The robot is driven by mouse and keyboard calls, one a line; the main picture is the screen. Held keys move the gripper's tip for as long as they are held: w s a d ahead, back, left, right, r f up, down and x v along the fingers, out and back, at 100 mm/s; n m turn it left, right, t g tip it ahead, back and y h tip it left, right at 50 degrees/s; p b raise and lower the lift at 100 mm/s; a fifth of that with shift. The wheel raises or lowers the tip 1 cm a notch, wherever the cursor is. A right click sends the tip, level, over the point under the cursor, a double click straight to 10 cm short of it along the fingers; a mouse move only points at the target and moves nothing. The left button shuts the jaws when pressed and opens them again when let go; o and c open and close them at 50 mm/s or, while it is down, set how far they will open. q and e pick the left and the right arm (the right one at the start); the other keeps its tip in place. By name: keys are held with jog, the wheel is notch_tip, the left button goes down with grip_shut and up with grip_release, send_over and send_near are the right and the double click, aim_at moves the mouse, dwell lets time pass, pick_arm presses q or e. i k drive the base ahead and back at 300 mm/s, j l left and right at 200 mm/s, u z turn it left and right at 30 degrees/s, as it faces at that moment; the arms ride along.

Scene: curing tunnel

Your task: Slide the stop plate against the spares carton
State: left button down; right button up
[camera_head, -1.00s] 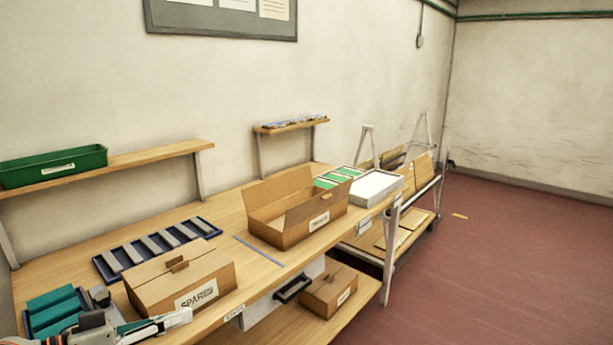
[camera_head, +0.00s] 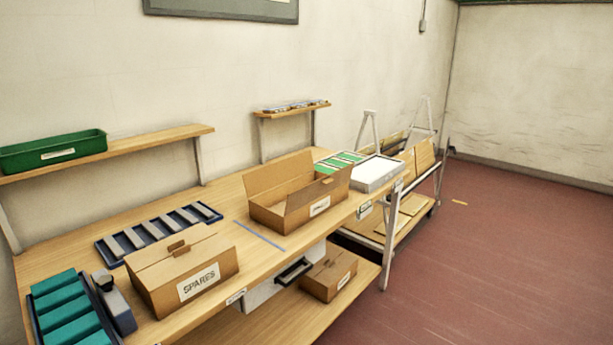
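The spares carton (camera_head: 165,285) is a closed brown cardboard box labelled SPARES, standing near the front edge of the wooden bench (camera_head: 222,215). Just left of it stands a dark blue piece with a grey upper part (camera_head: 117,309), which may be the stop plate; I cannot tell for sure. It is close to the carton's left side, seemingly with a narrow gap. Neither of my grippers is in view.
A blue tray of teal blocks (camera_head: 40,329) is left of the dark piece. A blue tray of grey bars (camera_head: 107,258) lies behind the carton. An open carton (camera_head: 268,217) stands to the right, past a blue line (camera_head: 259,235) on the bench.

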aim_at(117, 308)
jog(key=u, duration=1.25)
